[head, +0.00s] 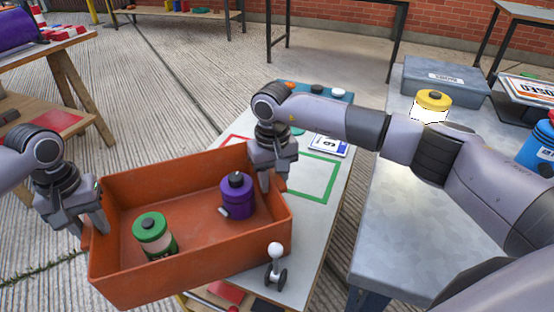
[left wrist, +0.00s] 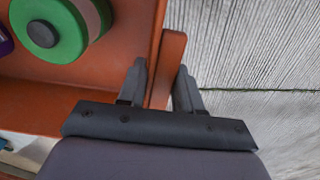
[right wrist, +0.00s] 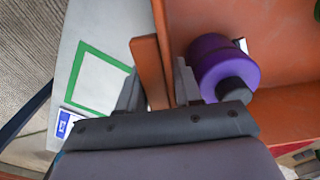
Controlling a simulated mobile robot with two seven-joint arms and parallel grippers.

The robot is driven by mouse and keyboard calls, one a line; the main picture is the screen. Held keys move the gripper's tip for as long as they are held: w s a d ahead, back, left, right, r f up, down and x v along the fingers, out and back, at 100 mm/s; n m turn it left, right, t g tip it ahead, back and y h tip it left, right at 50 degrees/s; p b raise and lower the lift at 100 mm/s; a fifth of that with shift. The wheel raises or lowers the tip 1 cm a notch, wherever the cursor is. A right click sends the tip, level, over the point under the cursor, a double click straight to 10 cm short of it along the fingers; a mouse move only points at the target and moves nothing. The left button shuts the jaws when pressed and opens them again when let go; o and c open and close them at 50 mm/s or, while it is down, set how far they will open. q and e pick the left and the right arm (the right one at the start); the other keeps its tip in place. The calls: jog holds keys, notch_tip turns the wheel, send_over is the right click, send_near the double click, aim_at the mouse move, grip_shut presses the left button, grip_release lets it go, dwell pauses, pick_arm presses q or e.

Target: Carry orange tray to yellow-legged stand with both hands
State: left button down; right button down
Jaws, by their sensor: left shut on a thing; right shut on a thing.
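The orange tray (head: 190,275) is in the head view, over the left part of a white-topped table. It holds a green-lidded canister (head: 153,235) and a purple canister (head: 237,195), both upright. My left gripper (head: 92,225) is shut on the tray's left end; the left wrist view shows its fingers around the orange rim piece (left wrist: 165,70). My right gripper (head: 273,170) is shut on the opposite end, its fingers around the rim piece in the right wrist view (right wrist: 150,70). A low stand with yellow legs (head: 92,12) is at the far top left, partly cut off.
The white table (head: 335,200) bears green and red outlines, a label card and a small white-knobbed object (head: 275,262). A grey table (head: 415,215) at right holds a yellow-lidded jar (head: 431,104) and a grey box (head: 445,82). Wooden furniture stands at left. Open paved floor (head: 190,90) lies beyond the tray.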

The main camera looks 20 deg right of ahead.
pick_arm(q)
jog(key=c, duration=0.9)
grip_release()
jog(key=shift+a+f, duration=0.1)
jog(key=shift+a, duration=0.2)
pick_arm(e)
jog(key=c, duration=0.9)
grip_release()
jog(key=shift+d+f, duration=0.1)
jog(key=shift+d, duration=0.2)
pick_arm(q)
jog(key=shift+o, duration=0.7)
jog(key=shift+d, duration=0.1)
pick_arm(e)
jog(key=shift+o, duration=0.7)
pick_arm(q)
jog(key=shift+d, duration=0.1)
pick_arm(e)
jog(key=shift+a, duration=0.15)
jog(key=shift+a, duration=0.15)
jog(key=shift+r, duration=0.25)
pick_arm(q)
notch_tip(320, 180, up, 12)
pick_arm(e)
notch_tip(320, 180, up, 12)
jog(key=shift+f, duration=0.15)
